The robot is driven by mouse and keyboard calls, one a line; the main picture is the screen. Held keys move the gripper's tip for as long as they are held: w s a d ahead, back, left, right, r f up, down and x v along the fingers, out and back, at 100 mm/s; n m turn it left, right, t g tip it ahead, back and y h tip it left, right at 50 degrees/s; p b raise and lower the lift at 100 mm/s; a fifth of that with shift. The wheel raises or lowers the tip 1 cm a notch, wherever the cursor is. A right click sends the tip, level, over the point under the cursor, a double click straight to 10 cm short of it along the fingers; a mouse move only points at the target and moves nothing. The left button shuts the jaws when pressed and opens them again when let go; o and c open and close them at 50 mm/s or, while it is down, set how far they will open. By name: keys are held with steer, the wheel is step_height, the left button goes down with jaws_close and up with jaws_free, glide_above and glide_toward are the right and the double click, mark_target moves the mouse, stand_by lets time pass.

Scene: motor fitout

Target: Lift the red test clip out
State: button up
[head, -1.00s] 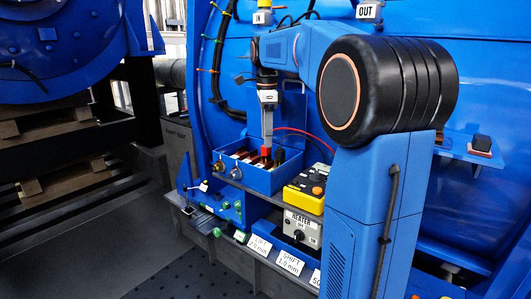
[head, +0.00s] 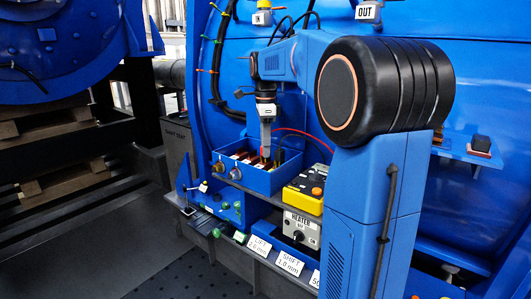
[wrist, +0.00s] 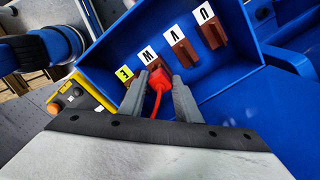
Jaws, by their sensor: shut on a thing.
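The red test clip (wrist: 160,80) sits between the two fingers of my gripper (wrist: 160,98) in the wrist view, with its red lead trailing back toward the wrist. My gripper is shut on it. The clip is at the brown terminal block marked W (wrist: 153,62); I cannot tell whether it still touches the block. In the head view my gripper (head: 266,150) points down into the open blue terminal box (head: 275,183), and the clip is mostly hidden there.
Blocks marked U (wrist: 211,30), V (wrist: 183,47) and E (wrist: 130,78) stand in the same row. The box walls surround the fingers. A yellow control box (head: 304,198) stands right of the terminal box. A red cable (head: 305,133) arcs over the box's right side.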

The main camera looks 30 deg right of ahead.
steer(key=shift+r, duration=0.1)
steer(key=shift+a+r, duration=0.15)
steer(key=shift+r, duration=0.1)
step_height(320, 180, up, 6)
steer(key=shift+r, duration=0.1)
steer(key=s+a, duration=0.3)
steer(key=a, duration=0.6)
steer(key=s+a, duration=0.4)
steer(key=a, duration=0.5)
steer(key=shift+a, duration=0.3)
steer(key=shift+d, duration=0.1)
